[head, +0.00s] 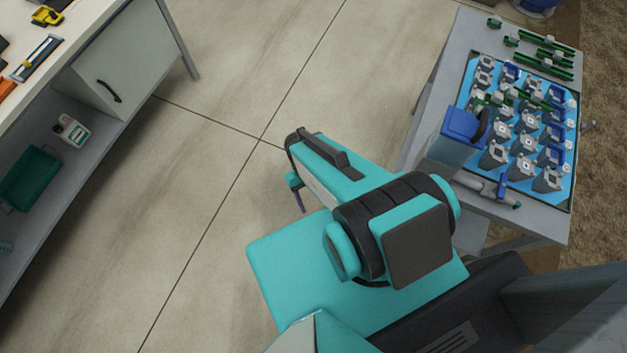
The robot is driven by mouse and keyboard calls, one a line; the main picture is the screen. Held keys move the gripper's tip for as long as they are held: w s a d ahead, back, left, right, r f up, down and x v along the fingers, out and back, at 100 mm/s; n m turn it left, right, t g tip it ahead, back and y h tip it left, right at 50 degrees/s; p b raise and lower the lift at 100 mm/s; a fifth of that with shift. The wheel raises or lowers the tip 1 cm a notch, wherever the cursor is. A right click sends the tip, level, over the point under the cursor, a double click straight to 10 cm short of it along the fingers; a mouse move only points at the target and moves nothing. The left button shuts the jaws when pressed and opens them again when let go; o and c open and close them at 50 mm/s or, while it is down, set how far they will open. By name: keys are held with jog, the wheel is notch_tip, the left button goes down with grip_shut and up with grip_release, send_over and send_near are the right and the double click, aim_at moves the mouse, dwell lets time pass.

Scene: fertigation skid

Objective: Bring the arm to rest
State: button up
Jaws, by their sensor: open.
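My teal and black arm is folded above my own base in the middle of the head view. Only a small part of my gripper (298,198) shows, below the far end of the arm link. A thin dark finger points down over the bare floor. The rest of the gripper is hidden behind the arm. It is open, and I see nothing held in it. It is apart from both tables.
At right, a grey table (527,220) carries a blue tray with several grey and blue valve-like units, green parts and a blue-topped box (462,127). At left stands a workbench with a cabinet (120,70) and a green bin (29,178). The tiled floor (235,75) between is clear.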

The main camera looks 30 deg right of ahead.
jog(key=shift+s+a, duration=0.1)
dwell(0.3)
notch_tip(320, 180, down, 6)
jog(key=b, duration=0.6)
jog(key=shift+s, duration=0.2)
jog(key=shift+c, duration=0.4)
